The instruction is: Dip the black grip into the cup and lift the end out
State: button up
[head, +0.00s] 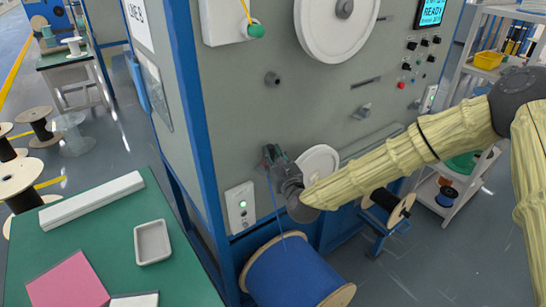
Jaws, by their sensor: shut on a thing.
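My gripper (271,156) is in front of the grey machine panel, left of a white wheel, with its fingers pointing up and to the left. It is shut on a small dark thing, which looks like the black grip; the fingers hide most of it. A blue cable (275,210) runs down from the gripper to a large blue cable reel (292,274) below. I cannot clearly make out a cup; a small pale open-topped dish (137,244) stands on the green bench (185,285), well left of and below the gripper.
The grey machine panel (300,110) stands close behind the gripper, with a blue post at its left. A white wheel (318,160) and a white box with a green light (240,208) are near. A long white bar (92,200) and a pink sheet (68,283) lie on the bench.

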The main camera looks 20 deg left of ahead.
jog(key=shift+r, duration=0.15)
jog(key=shift+r+p, duration=0.35)
jog(key=shift+r, duration=1.55)
